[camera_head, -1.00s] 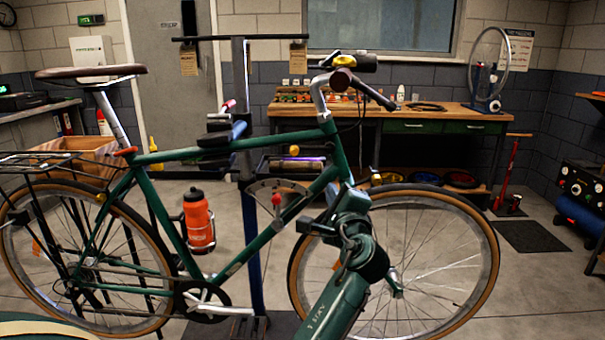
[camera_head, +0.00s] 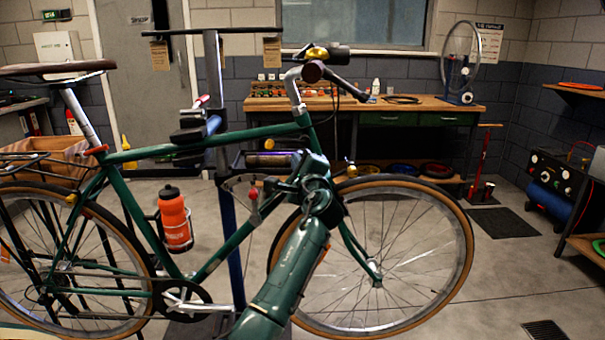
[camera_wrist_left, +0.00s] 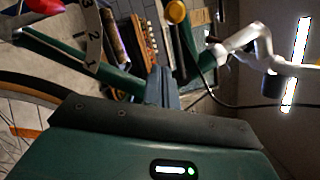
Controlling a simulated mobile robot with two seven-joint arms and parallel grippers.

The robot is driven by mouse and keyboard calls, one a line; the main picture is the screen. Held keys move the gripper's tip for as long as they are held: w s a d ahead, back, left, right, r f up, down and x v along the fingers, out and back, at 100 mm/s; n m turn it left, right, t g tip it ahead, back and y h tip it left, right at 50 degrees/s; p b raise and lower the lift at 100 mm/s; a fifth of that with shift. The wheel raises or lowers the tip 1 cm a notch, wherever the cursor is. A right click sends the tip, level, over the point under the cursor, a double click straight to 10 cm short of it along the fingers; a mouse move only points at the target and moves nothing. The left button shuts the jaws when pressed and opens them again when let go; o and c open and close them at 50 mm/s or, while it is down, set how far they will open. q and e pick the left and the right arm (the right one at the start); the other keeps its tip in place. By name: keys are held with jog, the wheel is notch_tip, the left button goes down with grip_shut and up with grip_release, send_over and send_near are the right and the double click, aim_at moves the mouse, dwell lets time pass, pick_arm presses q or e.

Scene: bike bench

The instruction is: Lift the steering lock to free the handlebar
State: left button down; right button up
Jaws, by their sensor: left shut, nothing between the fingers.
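The green bike (camera_head: 240,137) is clamped in a stand, its handlebar (camera_head: 335,78) at the upper right. A small red knob (camera_head: 253,192) stands at a pale curved plate by the frame. In the left wrist view the curved plate (camera_wrist_left: 92,40) shows numbers, and a yellow knob (camera_wrist_left: 177,12) is at the top. I cannot tell for sure which part is the steering lock. My left gripper (camera_head: 284,186) is right of the red knob, near the down tube. Its fingers (camera_wrist_left: 161,88) are closed and empty. Whether they touch the bike is unclear. My right gripper is not in view.
The stand post (camera_head: 226,200) rises behind the frame. An orange bottle (camera_head: 174,220) hangs on the frame. The front wheel (camera_head: 450,290) stands right of my left arm. A workbench (camera_head: 415,107) is at the back. The floor at right is mostly clear.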

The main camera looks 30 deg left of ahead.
pick_arm(q)
jog(key=a, duration=0.1)
jog(key=s+a+r, duration=0.1)
jog(key=a+r+p, duration=0.1)
jog(key=shift+s+a, duration=0.2)
jog(key=shift+s, duration=0.1)
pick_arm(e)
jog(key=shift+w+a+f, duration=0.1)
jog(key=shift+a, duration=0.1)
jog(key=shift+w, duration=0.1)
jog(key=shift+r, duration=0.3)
